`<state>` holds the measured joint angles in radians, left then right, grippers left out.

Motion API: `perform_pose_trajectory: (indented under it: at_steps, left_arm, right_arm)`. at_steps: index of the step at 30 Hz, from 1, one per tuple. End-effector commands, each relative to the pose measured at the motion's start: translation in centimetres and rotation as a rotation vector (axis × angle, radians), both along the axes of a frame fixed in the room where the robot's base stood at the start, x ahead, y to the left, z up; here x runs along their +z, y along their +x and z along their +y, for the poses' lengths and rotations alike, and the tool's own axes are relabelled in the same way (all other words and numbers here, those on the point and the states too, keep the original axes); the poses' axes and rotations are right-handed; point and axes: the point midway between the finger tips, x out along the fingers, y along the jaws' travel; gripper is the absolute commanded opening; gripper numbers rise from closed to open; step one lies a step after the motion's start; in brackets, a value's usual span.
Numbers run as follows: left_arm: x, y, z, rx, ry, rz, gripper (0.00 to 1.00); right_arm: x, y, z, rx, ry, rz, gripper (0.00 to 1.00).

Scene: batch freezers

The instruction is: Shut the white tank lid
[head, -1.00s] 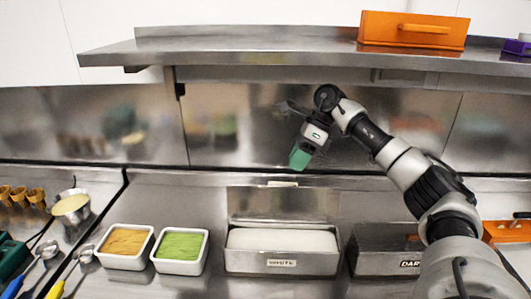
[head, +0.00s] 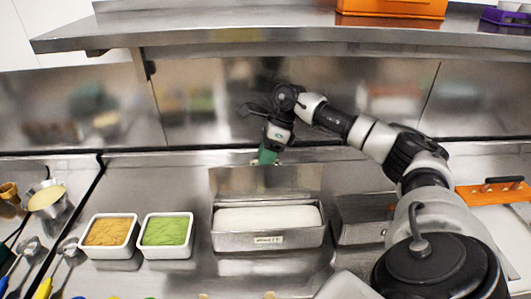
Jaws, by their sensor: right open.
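The white tank (head: 268,241) is a steel box set in the counter, with a label on its front and white content showing inside. Its steel lid (head: 240,181) stands open, raised upright along the back edge. My right gripper (head: 266,156) is open and empty, with green fingertips pointing down. In the picture it shows just above the top edge of the raised lid; whether it touches the lid cannot be told. My left gripper is not in view.
A second, closed steel tank (head: 362,218) sits to the right, partly behind my arm. An orange tub (head: 108,231) and a green tub (head: 166,231) stand to the left. A steel shelf (head: 230,30) with an orange box (head: 390,8) runs above.

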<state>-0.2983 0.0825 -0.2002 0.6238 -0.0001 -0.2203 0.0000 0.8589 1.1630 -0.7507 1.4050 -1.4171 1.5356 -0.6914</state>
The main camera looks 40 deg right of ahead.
Motion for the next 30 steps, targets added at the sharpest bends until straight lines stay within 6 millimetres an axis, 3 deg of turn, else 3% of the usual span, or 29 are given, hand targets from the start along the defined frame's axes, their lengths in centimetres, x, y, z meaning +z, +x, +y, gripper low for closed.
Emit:
perform_pose_trajectory:
  at_steps: [10,18,30]
  left_arm:
    - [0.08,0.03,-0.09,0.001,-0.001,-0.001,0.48]
    - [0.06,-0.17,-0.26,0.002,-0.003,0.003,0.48]
    - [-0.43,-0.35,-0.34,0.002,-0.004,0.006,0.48]
  right_arm:
    - [-0.38,0.03,0.20,0.001,0.001,-0.001,0.39]
    - [-0.36,0.04,0.19,0.000,0.001,-0.001,0.00]
    - [-0.32,0.09,-0.31,-0.001,-0.012,-0.018,0.00]
